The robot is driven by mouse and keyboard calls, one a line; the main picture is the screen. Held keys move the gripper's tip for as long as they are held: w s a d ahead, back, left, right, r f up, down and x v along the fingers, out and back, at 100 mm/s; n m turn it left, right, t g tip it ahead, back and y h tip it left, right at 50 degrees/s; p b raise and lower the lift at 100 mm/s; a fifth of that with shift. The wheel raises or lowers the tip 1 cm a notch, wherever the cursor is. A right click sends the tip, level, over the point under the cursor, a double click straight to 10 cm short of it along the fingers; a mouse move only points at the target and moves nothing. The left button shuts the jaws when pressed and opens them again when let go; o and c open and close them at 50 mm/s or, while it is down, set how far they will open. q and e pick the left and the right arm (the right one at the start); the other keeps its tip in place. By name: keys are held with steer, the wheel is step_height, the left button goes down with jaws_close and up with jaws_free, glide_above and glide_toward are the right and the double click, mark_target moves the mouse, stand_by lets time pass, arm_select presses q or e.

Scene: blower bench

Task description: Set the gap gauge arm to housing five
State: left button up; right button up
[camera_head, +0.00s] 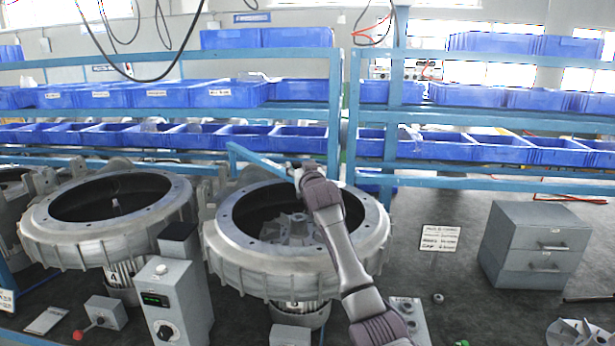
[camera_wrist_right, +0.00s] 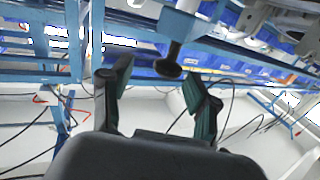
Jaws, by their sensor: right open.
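A blue bar, which looks like the gap gauge arm (camera_head: 257,162), reaches out over the back rim of the middle round metal housing (camera_head: 228,250). My right gripper (camera_head: 299,172) is at the bar's near end, above that housing. In the right wrist view, a dark round knob (camera_wrist_right: 169,68) on a short stem shows between the two fingers of my open right gripper (camera_wrist_right: 160,72). I cannot tell whether the fingers touch it. A second housing (camera_head: 65,236) stands to the left. I cannot read which housing is number five. My left gripper is not in view.
A grey control box (camera_head: 172,300) with a dial stands between the housings. A small box with a red-knobbed lever (camera_head: 104,312) is at lower left. A grey drawer cabinet (camera_head: 533,245) stands at right. Blue racks with bins (camera_head: 230,93) run along the back.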

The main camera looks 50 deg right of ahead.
steer(key=v, duration=0.8)
steer(key=shift+s, duration=0.15)
steer(key=shift+a, duration=0.1)
